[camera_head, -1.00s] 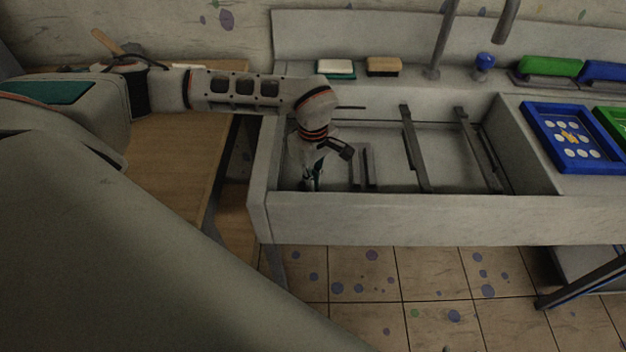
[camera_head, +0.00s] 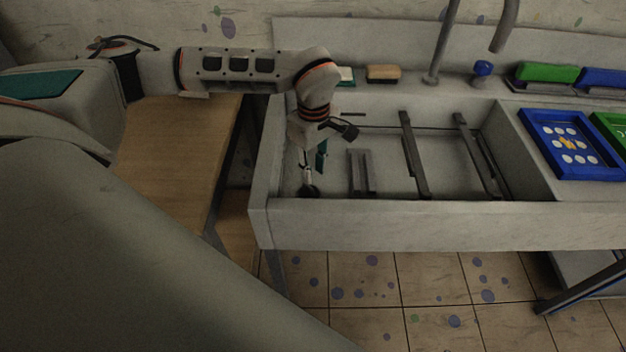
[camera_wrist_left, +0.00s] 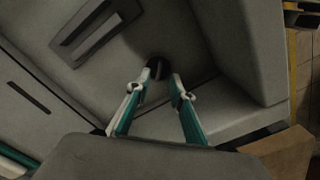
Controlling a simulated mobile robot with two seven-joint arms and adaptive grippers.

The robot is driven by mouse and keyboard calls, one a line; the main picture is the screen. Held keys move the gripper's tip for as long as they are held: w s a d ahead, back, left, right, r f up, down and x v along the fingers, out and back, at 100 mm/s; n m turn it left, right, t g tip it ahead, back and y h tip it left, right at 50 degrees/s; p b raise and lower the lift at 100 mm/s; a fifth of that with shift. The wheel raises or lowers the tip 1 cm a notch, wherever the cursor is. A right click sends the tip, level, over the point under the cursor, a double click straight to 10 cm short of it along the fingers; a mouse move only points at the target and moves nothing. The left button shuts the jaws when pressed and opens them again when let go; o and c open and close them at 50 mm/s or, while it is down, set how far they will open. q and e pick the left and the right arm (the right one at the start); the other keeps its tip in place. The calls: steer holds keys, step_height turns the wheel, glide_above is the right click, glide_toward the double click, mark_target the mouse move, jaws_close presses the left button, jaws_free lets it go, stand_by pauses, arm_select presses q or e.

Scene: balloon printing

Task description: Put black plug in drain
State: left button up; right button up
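My left gripper (camera_head: 314,170) hangs down inside the left end of the sink, above its floor. In the left wrist view its two green-and-white fingers (camera_wrist_left: 163,82) are spread apart with nothing visibly held between them. A dark round shape, the black plug or the drain (camera_head: 309,191), is on the sink floor just below the fingertips. In the left wrist view this shape (camera_wrist_left: 157,66) lies just beyond the tips, partly covered by the left finger. I cannot tell whether the plug is seated in the drain. My right gripper is not in view.
The sink's front wall (camera_head: 430,222) and left wall (camera_head: 262,175) are close to the gripper. Grey rails (camera_head: 415,160) cross the sink to the right. A dark bracket (camera_head: 361,172) lies near the gripper. A blue tray (camera_head: 535,125) is on the right counter.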

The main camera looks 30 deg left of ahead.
arm_select(q)
step_height(320, 180, up, 5)
steer(key=shift+f, duration=0.1)
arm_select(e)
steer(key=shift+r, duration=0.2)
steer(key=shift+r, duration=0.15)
